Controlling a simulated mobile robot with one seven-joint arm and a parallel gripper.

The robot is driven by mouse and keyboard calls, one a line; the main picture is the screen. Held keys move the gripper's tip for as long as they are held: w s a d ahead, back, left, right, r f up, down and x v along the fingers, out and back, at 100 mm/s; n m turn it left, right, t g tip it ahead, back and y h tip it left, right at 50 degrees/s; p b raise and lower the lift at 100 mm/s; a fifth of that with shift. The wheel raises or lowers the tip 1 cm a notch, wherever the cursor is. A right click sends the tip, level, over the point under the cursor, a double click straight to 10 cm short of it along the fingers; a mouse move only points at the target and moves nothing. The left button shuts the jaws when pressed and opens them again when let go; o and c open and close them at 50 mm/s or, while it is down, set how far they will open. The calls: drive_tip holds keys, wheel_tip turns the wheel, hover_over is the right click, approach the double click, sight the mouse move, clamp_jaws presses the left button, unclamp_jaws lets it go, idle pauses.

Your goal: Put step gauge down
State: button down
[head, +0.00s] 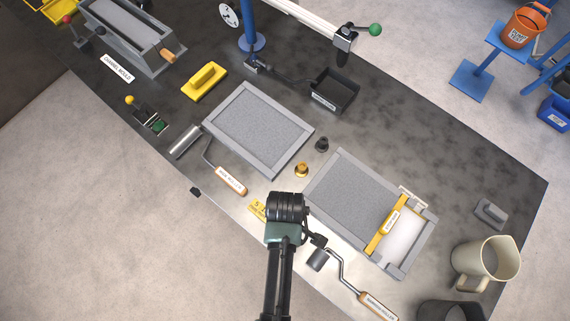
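A small yellow piece with dark markings (258,209), which looks like the step gauge, shows just left of my gripper, near the front edge of the dark bench (440,165). Its right part is hidden behind my wrist. My gripper (287,208) is seen from above and behind, over the bench between the two grey-framed trays. Its fingers are hidden beneath the wrist. I cannot tell whether they hold the yellow piece or whether that piece touches the bench.
A left tray (294,155) and a right tray (313,198) lie beyond my gripper, with a brass weight (302,170) and a dark weight (322,144) between them. A labelled roller (231,181) lies left; another (376,305) lies right. A beige jug (470,262) stands far right.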

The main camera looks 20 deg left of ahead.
drive_tip(key=shift+f, duration=0.2)
drive_tip(key=shift+f, duration=0.15)
drive_tip(key=c, duration=0.6)
unclamp_jaws()
drive_tip(key=shift+o, duration=0.2)
